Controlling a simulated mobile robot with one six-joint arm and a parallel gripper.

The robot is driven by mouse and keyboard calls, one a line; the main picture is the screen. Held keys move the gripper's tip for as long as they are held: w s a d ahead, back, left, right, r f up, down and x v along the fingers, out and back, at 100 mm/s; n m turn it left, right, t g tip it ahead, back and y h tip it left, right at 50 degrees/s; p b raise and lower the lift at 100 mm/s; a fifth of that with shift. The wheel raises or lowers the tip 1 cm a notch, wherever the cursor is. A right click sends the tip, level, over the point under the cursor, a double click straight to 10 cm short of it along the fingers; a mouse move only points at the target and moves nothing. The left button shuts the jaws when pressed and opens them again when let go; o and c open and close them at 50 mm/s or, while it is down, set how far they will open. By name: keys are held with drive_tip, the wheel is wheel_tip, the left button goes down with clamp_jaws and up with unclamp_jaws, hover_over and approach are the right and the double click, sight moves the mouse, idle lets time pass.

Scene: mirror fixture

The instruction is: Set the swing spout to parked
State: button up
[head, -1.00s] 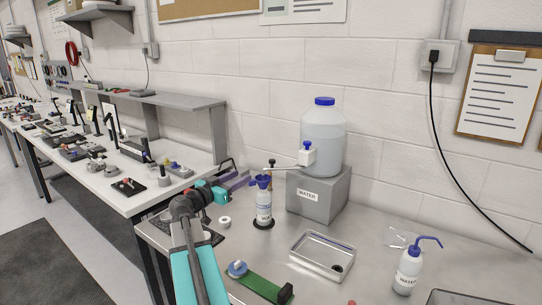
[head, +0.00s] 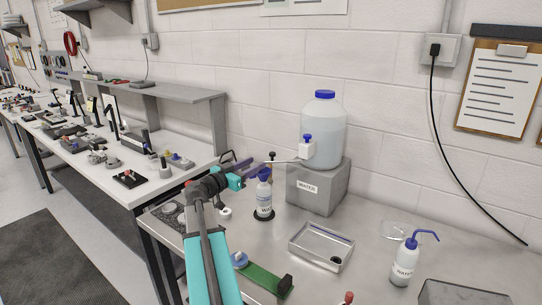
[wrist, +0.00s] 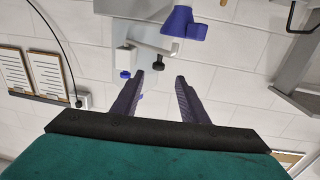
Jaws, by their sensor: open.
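The swing spout (head: 285,161) is a thin pale arm reaching left from the white valve box (head: 307,148) on the water jug (head: 323,128). A black knob (head: 272,154) stands near its outer end. A white bottle (head: 264,198) with a blue funnel top is below that end. My gripper (head: 254,160) is open and empty, just left of the knob. The spout (wrist: 158,45) and blue funnel (wrist: 185,22) lie beyond the fingertips. I cannot tell whether anything touches.
The jug stands on a grey block (head: 318,190) against the wall. A metal tray (head: 321,247), a wash bottle (head: 406,263) and a green strip (head: 264,281) are on the bench in front. A shelf (head: 180,97) and cluttered bench are at left.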

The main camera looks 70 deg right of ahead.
sight(272, 157)
drive_tip(key=p+x, duration=0.4)
drive_tip(key=x, duration=0.5)
drive_tip(key=shift+s+d+r, duration=0.1)
drive_tip(key=shift+d+r, duration=0.05)
drive_tip(key=shift+d, duration=0.1)
drive_tip(key=shift+s+d, duration=0.25)
drive_tip(key=shift+d, duration=0.4)
